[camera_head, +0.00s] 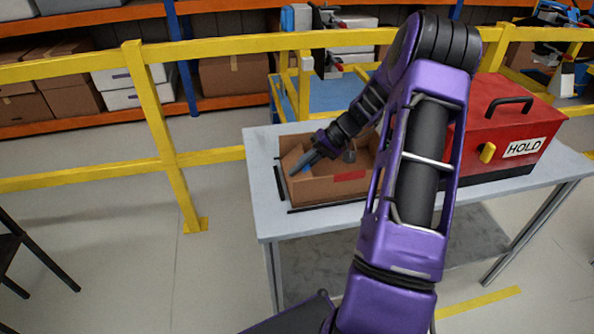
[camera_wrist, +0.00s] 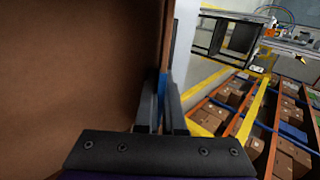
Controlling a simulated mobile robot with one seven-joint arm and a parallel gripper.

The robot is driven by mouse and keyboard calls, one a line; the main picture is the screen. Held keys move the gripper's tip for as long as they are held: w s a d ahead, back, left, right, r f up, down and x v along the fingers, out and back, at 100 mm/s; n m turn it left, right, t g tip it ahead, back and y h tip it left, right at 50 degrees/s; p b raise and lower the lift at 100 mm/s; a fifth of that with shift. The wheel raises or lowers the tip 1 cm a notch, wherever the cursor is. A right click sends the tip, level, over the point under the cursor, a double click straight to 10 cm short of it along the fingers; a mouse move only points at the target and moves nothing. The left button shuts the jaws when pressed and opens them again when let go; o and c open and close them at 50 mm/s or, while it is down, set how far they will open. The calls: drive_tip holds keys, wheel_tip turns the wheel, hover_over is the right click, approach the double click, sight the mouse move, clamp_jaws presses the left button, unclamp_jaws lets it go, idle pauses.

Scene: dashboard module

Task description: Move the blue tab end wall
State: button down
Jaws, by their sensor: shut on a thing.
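An open cardboard box (camera_head: 330,190) stands on the grey table, with a red patch on its front side. A blue tab (camera_head: 307,169) shows inside its left end, close under my gripper (camera_head: 298,167). In the wrist view a thin blue strip (camera_wrist: 163,84) sits between the fingers of my gripper (camera_wrist: 164,95), at the edge of a large brown cardboard wall (camera_wrist: 75,70). The fingers are closed on this wall at the blue tab. The fingers hide part of the tab, and my arm covers the box's right end.
A red case marked HOLD (camera_head: 510,125) stands on the table (camera_head: 268,225), right of the box. Dark strips lie along the box's left and front. A yellow railing (camera_head: 215,157) and shelves with cartons are behind. Bare table shows at the front left.

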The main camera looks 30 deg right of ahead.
idle(0.3)
drive_tip(key=c, duration=1)
unclamp_jaws()
